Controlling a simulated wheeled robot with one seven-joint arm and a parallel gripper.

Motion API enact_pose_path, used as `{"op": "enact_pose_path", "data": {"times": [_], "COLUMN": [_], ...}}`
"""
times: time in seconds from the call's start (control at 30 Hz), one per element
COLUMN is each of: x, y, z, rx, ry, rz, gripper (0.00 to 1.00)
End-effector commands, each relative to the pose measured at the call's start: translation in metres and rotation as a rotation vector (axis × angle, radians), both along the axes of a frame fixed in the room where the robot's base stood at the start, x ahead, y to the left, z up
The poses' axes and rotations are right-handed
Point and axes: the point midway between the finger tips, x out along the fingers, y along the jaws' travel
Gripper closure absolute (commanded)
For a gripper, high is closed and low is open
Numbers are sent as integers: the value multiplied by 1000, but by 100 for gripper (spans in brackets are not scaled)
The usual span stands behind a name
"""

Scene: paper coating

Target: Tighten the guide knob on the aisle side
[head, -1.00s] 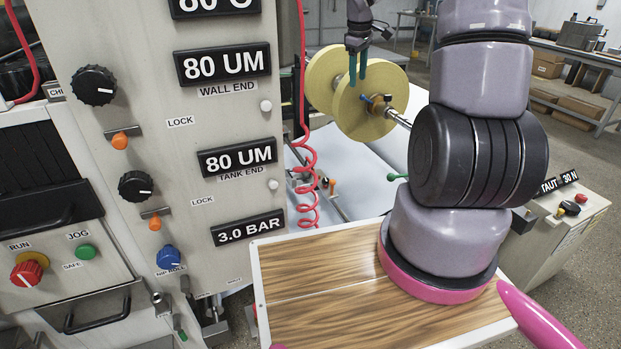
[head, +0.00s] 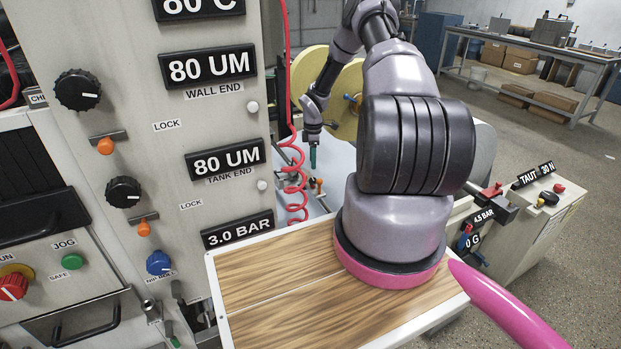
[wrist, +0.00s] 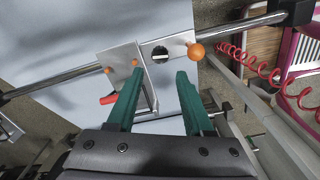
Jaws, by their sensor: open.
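My gripper (head: 313,157) hangs with its fingers pointing down, left of my arm's base and close to the red coiled hose in the head view. In the wrist view, its two green fingers (wrist: 158,82) are apart with nothing between them. Ahead of them is a metal guide bracket (wrist: 128,56) on a shiny cross rail (wrist: 62,81). An orange ball knob (wrist: 196,51) sits at the bracket's right, just beyond the right fingertip and apart from it. Smaller orange knobs (wrist: 136,63) are on the bracket's plate. In the head view, small orange parts (head: 319,184) show below the fingers.
The red coiled hose (head: 294,180) hangs by the gauge panel (head: 215,120), near my gripper; it also shows at right in the wrist view (wrist: 250,65). Yellow roll flanges (head: 345,100) stand behind my forearm. A pale web (wrist: 105,25) lies beneath the rail.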

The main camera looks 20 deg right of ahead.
Motion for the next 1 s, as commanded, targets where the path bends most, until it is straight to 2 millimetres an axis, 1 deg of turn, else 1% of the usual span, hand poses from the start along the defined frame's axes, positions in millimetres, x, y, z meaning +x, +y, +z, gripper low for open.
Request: {"op": "enact_pose_path", "data": {"times": [0.03, 0.2, 0.3, 0.4, 0.5, 0.6, 0.83, 0.87, 0.9, 0.97, 1.0], "x": [-1, -1, -1, -1, 0, 0, 0, 0, 0, 0, 0], "y": [1, 1, 1, 0, 0, 0, 0, 0, 0, 0, 0], "z": [-12, -45, -61, -74, -81, -84, -85, -85, -85, -85, -85], "rx": [1, 2, 1, 1, 0, 0, 0, 0, 0, 0, 0], "ry": [4, 3, 3, 2, 1, 0, 0, 0, 0, 1, 1], "rz": [-1, -1, -3, -2, -2, -2, -2, -2, -2, -2, -2], "gripper": [48, 48, 48, 48, 48, 48, 48, 52, 67, 90, 100]}}
